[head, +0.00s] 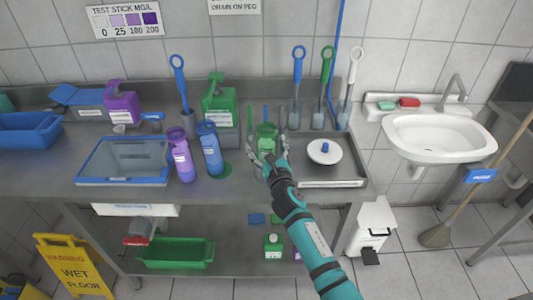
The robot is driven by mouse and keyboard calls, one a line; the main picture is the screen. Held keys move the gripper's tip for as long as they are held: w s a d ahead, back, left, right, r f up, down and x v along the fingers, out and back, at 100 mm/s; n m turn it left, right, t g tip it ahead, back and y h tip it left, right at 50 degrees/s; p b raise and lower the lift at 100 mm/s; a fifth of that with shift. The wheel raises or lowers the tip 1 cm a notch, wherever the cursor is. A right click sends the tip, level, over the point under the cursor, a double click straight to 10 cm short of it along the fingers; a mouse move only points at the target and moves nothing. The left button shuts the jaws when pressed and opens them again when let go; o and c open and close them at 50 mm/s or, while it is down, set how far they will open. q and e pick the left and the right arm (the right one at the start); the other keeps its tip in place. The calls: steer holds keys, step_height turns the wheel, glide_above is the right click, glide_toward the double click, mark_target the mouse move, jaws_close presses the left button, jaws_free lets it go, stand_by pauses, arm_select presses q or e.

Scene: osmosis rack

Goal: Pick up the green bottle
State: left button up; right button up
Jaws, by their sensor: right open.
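A small green bottle (266,132) stands upright on the metal counter, near the left end of the shallow tray. My right gripper (267,148) is open, with its fingers on either side of the bottle's lower part in the picture. I cannot tell whether the fingers touch it. The gripper hides the bottle's base. My left gripper is not in view.
A large green jug (219,104), a blue bottle (209,147) and a purple bottle (181,154) stand left of the gripper. The metal tray (335,184) holds a white round lid (324,151). Brushes stand behind; a sink (440,137) is at right.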

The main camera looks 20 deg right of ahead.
steer(key=shift+c, duration=0.7)
steer(key=c, duration=1.2)
steer(key=shift+r, duration=0.1)
